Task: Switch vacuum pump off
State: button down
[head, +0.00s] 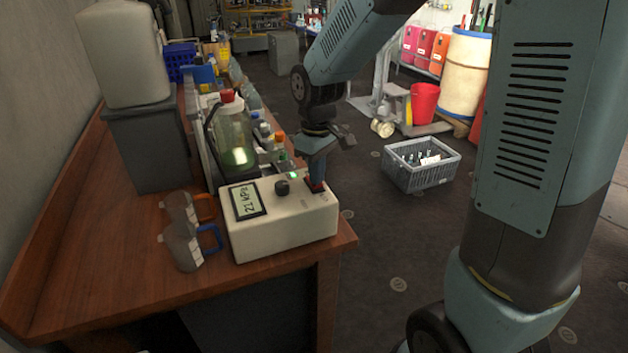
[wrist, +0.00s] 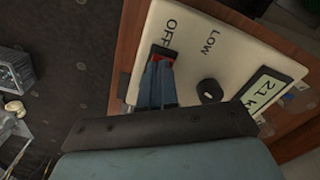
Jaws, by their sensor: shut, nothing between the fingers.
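The vacuum pump control box (head: 280,225) is a cream box near the front corner of the wooden bench. Its display reads 21 kPa, and a black knob (head: 282,187) and a lit green lamp (head: 292,175) sit on its top. My gripper (head: 316,186) is shut and empty, pointing down at the right end of the box. In the wrist view its fingertips (wrist: 162,62) are at a red rocker switch (wrist: 163,53) beside the word OFF, and they partly hide it. I cannot tell whether they touch it or which way it is tilted.
Two grey jugs (head: 184,245) stand left of the box. Behind it are a bottle of green liquid (head: 234,140) and several small bottles. A grey crate (head: 428,165) sits on the floor to the right. The bench edge is close to the gripper.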

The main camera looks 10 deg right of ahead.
jog(key=shift+f, duration=0.15)
jog(key=shift+r, duration=3.5)
